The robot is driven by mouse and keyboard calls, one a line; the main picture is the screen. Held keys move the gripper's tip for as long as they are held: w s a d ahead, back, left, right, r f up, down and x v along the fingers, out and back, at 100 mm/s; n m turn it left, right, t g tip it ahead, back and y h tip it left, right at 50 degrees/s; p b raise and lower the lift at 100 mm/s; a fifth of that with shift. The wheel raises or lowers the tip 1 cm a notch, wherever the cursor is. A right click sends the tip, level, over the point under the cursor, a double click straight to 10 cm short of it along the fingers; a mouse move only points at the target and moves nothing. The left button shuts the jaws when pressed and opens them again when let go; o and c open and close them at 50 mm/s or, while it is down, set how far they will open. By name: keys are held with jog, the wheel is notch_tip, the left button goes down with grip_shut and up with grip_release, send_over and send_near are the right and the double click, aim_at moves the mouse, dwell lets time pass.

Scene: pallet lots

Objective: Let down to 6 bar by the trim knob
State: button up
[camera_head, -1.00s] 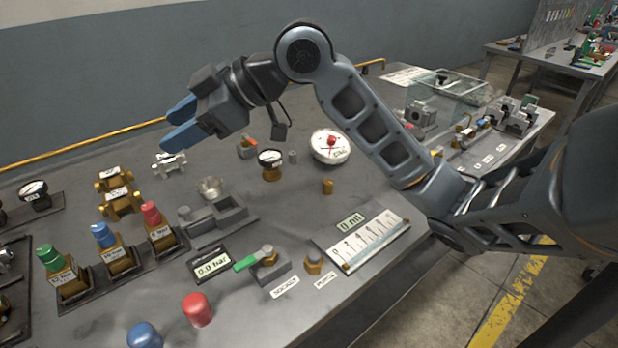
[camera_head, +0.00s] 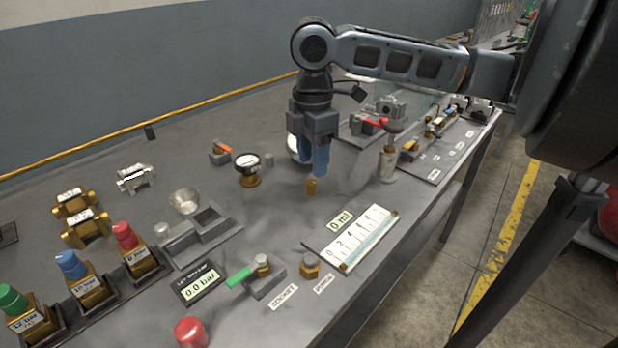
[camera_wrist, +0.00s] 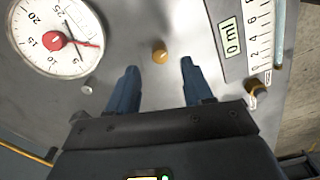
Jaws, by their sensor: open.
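A small brass knob (camera_head: 312,187) stands on the bench just below my gripper (camera_head: 314,168). In the wrist view the same knob (camera_wrist: 160,54) lies centred between and just beyond the blue fingertips of my gripper (camera_wrist: 160,67), which are apart and empty. Which fitting is the trim knob, I cannot tell by label. A large round white dial (camera_wrist: 57,38) with a red centre knob (camera_wrist: 54,41) is at the left of the wrist view. In the head view my fingers mostly hide it. A display (camera_head: 199,284) reads 0.0 bar.
A white scale plate (camera_head: 352,238) reading 0 ml lies in front of the knob. Blocks with coloured caps (camera_head: 140,255) fill the left.

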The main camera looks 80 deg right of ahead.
aim_at(312, 181)
jog(key=shift+f, duration=2.65)
jog(key=shift+c, duration=0.4)
grip_shut()
